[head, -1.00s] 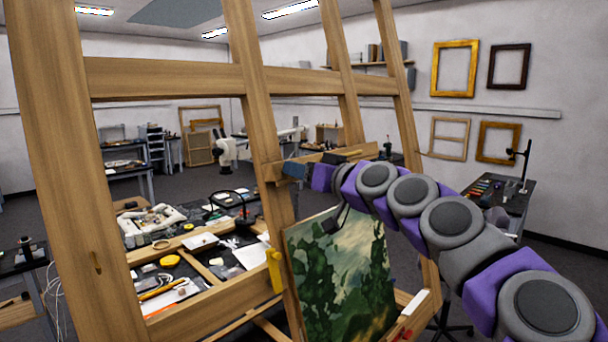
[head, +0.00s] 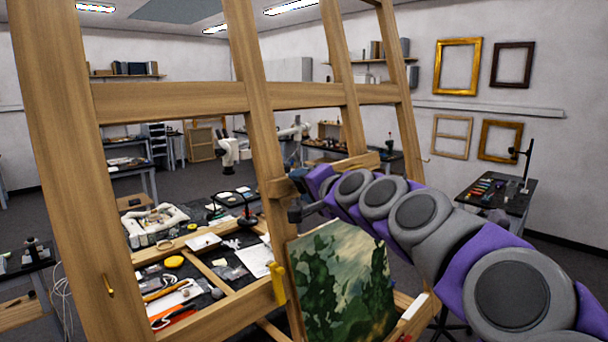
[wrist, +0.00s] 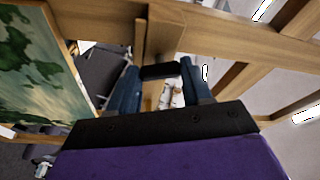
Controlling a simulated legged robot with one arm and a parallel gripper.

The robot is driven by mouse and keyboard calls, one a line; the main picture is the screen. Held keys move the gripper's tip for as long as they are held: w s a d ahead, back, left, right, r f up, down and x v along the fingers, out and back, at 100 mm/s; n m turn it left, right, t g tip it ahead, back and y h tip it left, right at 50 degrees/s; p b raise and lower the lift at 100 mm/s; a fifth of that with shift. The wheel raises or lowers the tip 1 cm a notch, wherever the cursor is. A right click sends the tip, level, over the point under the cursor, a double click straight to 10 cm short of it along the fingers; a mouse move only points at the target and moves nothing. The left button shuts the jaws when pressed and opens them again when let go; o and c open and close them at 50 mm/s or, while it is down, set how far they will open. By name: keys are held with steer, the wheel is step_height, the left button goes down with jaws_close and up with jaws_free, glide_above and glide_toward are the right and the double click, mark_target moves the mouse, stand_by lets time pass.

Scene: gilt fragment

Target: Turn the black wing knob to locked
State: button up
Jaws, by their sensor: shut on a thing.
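The black wing knob (wrist: 160,71) shows in the wrist view as a short dark bar between the blue fingers of my gripper (wrist: 160,66), at a wooden part of the easel. The fingers are shut on it, one at each end. In the head view my gripper (head: 297,180) is at the easel's middle upright, just above the painting. The knob is hidden there by the fingers and wrist. I cannot make out any locked mark.
The wooden easel (head: 170,97) fills the foreground, with a green landscape painting (head: 345,285) below my wrist. The painting also stands close at the left of the wrist view (wrist: 40,65). A yellow clip (head: 277,284) sits on the easel. A cluttered worktable lies behind.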

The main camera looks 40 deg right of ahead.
steer(key=m+g+y+p, duration=0.1)
steer(key=m+p, duration=0.2)
steer(key=m, duration=0.3)
steer(key=m+g+y+p, duration=0.1)
steer(key=m+p, duration=0.2)
steer(key=m, duration=0.4)
steer(key=m+g+y+p, duration=0.1)
steer(key=m+g+p, duration=0.1)
steer(key=m+p, duration=0.2)
steer(key=shift+w+d+r+m+y, duration=0.1)
steer(key=shift+d+r+m+y, duration=0.1)
steer(key=shift+m, duration=0.5)
steer(key=shift+w+d+r+m+y, duration=0.1)
steer(key=shift+d+r+m+y, duration=0.1)
steer(key=shift+m, duration=0.5)
steer(key=o, duration=1.1)
steer(key=shift+d, duration=0.1)
steer(key=shift+c, duration=0.2)
steer(key=shift+s, duration=0.15)
